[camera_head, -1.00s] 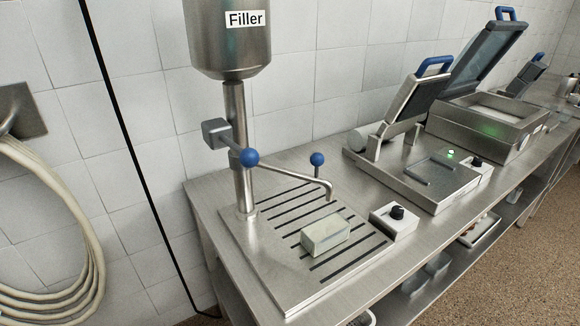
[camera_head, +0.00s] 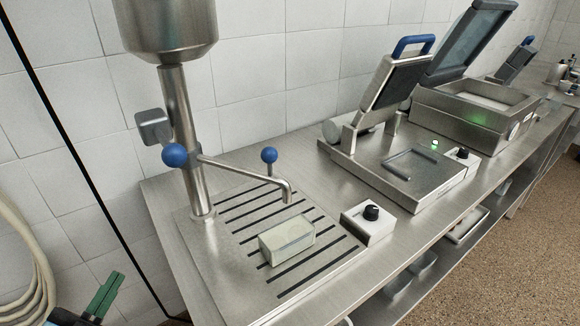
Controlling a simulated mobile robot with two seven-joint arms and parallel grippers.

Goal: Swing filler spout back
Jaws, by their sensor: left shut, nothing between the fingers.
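The filler's steel column (camera_head: 185,140) stands on a slotted drip plate (camera_head: 215,255), with the tank (camera_head: 165,28) on top. The spout (camera_head: 240,172) is a thin pipe reaching right from the column, its end bent down over the slots. A blue ball knob (camera_head: 269,155) stands up from the spout near its end. Another blue knob (camera_head: 174,155) is at the column. A pale rectangular tub (camera_head: 287,240) sits on the slots, near the spout's tip. My left gripper (camera_head: 105,296), with green fingers, is shut and empty at the bottom left, well away from the spout. My right gripper is not in view.
A control box (camera_head: 368,222) with a black knob stands right of the drip plate. Beyond it are a sealing machine (camera_head: 400,165) with raised lid and a larger open-lidded machine (camera_head: 475,108). A coiled hose (camera_head: 22,262) hangs at the left. A shelf lies under the counter.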

